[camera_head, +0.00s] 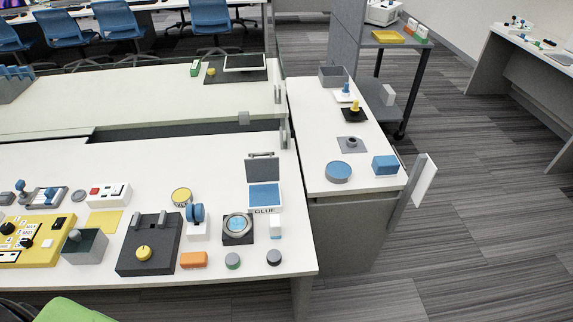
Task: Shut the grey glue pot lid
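The glue pot (279,209) is a white box with "GLUE" in dark letters on its front edge and a blue top surface. It stands near the right end of the white table. Its grey lid (262,170) is open and stands up at the back of the pot, tilted away from the blue surface. Neither of my grippers shows in the head view.
A round blue-topped device (238,226) and a white-and-blue bottle (276,227) stand just in front of the pot. A blue wheel on a white base (197,222) is to the left. A side counter (318,177) is right, across a narrow gap.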

